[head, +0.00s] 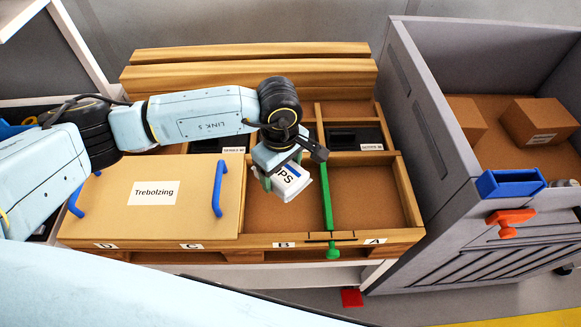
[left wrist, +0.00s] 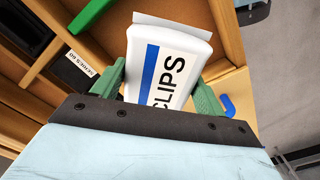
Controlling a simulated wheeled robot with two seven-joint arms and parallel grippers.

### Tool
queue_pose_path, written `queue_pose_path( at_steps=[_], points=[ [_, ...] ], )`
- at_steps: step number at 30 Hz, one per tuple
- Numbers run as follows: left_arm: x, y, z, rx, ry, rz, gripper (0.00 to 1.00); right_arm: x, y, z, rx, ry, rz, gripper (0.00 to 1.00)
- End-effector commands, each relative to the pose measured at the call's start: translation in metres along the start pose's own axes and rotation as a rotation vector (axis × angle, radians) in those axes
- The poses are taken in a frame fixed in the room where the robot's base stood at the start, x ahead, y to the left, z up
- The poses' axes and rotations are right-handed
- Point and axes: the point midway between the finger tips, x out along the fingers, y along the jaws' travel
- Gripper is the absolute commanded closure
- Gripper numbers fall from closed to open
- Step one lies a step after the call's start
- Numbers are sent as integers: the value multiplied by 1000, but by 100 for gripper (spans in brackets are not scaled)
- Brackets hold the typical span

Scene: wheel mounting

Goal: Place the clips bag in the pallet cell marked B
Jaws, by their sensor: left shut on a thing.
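The clips bag (head: 290,181) is white with a blue stripe and black lettering. My left gripper (head: 283,172) is shut on it and holds it over pallet cell B, whose bare floor (head: 285,217) shows below. In the left wrist view the clips bag (left wrist: 167,68) sits between the green fingers of the gripper (left wrist: 165,85), and its label reads CLIPS. The label B (head: 284,244) is on the pallet's front edge. Whether the bag touches the cell floor I cannot tell. My right gripper is not in view.
A green divider (head: 327,200) separates cell B from the empty cell A (head: 365,200). A Trebolzing lid (head: 160,197) with blue handles covers cells C and D. Black trays (head: 355,138) lie in the back cells. A grey bin (head: 430,120) with cardboard boxes (head: 540,121) stands at the right.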

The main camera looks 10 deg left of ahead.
Motion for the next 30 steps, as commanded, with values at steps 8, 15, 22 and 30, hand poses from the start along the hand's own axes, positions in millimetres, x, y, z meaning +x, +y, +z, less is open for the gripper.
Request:
queue_pose_path(
  at_steps=[8,15,22,30],
  points=[
    [42,0,3,-21,-2,-2,52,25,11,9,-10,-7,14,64],
    [70,0,2,-19,-1,0,52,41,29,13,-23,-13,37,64],
    [99,0,2,-19,-1,0,52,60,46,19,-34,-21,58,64],
    [100,0,2,-18,0,1,52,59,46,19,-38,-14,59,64]
  ],
)
